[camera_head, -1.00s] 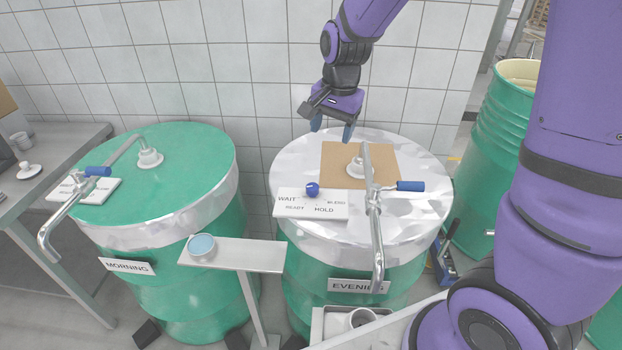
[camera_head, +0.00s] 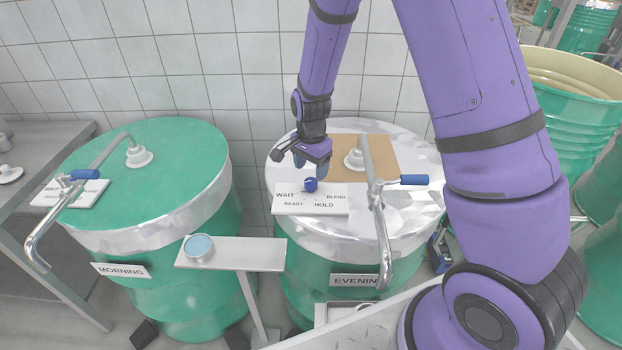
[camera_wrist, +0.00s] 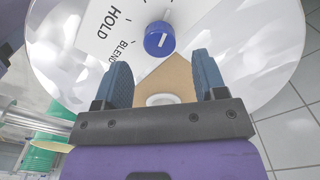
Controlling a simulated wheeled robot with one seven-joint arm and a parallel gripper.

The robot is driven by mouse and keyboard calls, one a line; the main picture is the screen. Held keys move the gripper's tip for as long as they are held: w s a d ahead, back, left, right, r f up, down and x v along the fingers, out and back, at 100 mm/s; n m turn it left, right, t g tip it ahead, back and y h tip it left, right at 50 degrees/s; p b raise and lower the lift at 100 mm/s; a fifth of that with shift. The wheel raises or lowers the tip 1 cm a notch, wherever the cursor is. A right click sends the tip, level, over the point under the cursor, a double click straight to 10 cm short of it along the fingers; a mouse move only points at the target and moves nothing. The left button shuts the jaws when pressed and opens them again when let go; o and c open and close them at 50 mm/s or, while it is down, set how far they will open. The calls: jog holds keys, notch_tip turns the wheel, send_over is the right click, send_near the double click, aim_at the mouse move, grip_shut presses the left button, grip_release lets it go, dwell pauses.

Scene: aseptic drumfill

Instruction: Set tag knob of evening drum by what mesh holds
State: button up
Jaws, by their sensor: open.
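The evening drum (camera_head: 330,260) is green with a pale, shiny wrapped top. Its white tag plate (camera_head: 325,207) reads WAIT, BLEND, READY and HOLD, with a blue knob (camera_head: 311,185) at its back edge. The knob also shows in the wrist view (camera_wrist: 160,40) with a white pointer line; I cannot tell which word it marks. My gripper (camera_head: 311,162) is open and empty, just above and behind the knob. In the wrist view the knob lies beyond the fingertips. A small round dish with a pale blue face (camera_head: 199,247) sits on a stand; whether it is the mesh is unclear.
A bent metal handle with blue grip (camera_head: 383,225) crosses the evening drum right of the plate. A brown square (camera_head: 378,150) with a white fitting (camera_head: 354,158) lies behind. The morning drum (camera_head: 150,180) stands left, beside a grey bench (camera_head: 45,240).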

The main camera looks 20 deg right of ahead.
aim_at(311, 180)
jog(key=shift+f, duration=2.25)
jog(key=c, duration=0.9)
